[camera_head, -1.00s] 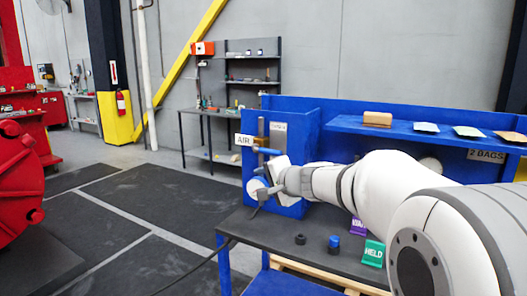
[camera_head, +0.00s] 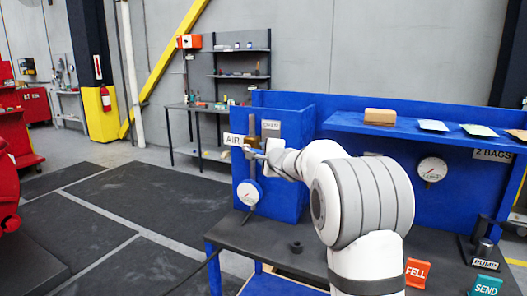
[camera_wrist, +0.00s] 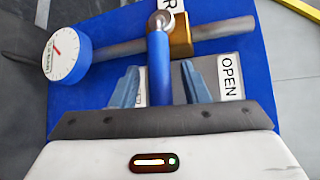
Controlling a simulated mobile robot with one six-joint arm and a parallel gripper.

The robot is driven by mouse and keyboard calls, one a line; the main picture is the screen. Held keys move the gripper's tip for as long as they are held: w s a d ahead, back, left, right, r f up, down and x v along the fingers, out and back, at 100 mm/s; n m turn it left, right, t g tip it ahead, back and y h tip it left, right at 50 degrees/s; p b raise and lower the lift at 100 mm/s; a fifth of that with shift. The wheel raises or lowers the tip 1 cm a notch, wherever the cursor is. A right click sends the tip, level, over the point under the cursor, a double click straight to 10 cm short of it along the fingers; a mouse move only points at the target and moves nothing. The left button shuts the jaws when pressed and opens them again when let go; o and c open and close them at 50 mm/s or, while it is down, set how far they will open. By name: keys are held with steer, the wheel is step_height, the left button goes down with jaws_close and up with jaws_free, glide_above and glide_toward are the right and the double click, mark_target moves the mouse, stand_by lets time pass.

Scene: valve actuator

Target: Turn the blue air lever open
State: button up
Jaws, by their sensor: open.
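The blue air lever (camera_wrist: 160,68) extends from a brass valve (camera_wrist: 180,35) on a metal pipe. In the wrist view it points down the picture, crosswise to the pipe. My gripper (camera_wrist: 160,67) is open, with one finger on each side of the lever and visible gaps on both sides. The OPEN label (camera_wrist: 230,77) is right of the right finger; another label is partly hidden behind the left finger. In the head view my gripper (camera_head: 261,153) is at the blue cabinet's front, by the brass valve (camera_head: 251,142) and AIR sign (camera_head: 233,140), and it mostly hides the lever.
A white gauge (camera_head: 249,192) sits below the valve. The blue cabinet (camera_head: 285,195) stands behind my gripper on a dark bench (camera_head: 285,240). A blue shelf (camera_head: 345,122) holds a brown box and packets. Red FELL (camera_head: 417,273) and green SEND (camera_head: 486,286) signs stand at right.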

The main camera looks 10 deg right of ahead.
steer(key=shift+w+f, duration=0.1)
steer(key=shift+w, duration=0.55)
steer(key=shift+c, duration=0.3)
jaws_close()
